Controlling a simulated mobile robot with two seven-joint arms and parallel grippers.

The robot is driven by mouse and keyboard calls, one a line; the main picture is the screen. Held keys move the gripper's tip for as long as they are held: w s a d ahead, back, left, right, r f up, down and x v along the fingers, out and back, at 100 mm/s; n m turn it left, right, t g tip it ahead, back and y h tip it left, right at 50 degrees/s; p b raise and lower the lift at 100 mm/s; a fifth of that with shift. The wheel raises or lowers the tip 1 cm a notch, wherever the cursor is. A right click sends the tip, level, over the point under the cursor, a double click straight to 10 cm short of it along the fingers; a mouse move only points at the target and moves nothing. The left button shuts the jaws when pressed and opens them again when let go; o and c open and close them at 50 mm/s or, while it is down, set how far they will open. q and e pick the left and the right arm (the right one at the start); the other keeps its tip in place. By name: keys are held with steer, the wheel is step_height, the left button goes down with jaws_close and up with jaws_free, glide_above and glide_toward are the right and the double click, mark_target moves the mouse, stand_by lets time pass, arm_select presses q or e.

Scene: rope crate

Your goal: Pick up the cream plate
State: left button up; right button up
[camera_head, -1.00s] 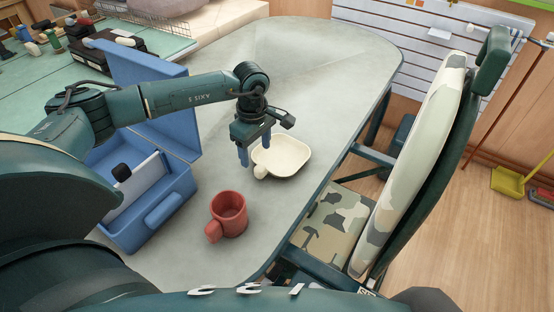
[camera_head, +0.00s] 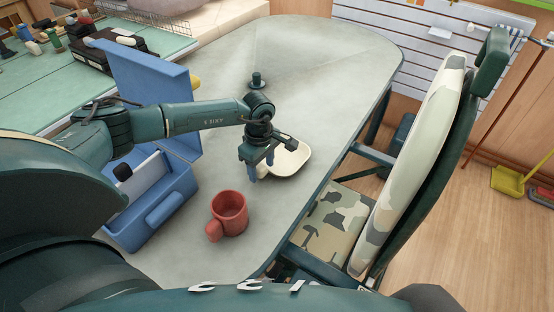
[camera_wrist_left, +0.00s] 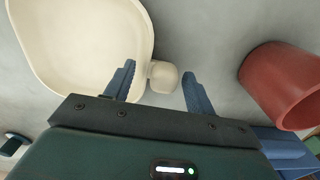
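The cream plate (camera_head: 290,160) is a shallow dish with a rounded knob handle, lying on the grey table. It fills the upper left of the left wrist view (camera_wrist_left: 85,45), with its handle (camera_wrist_left: 163,77) pointing between the fingers. My left gripper (camera_head: 262,170) is over the plate's near left side and hides part of it. In the left wrist view the gripper (camera_wrist_left: 159,72) is open, with one finger on each side of the handle and a gap visible on the right. My right gripper is not in view.
A red mug (camera_head: 229,212) stands close by on the near side, and right of the fingers in the wrist view (camera_wrist_left: 283,85). An open blue crate (camera_head: 150,215) is at left. A camouflage chair (camera_head: 335,225) is at right.

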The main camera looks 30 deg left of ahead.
arm_select(q)
steer(key=c, duration=1)
steer(key=shift+r, duration=0.15)
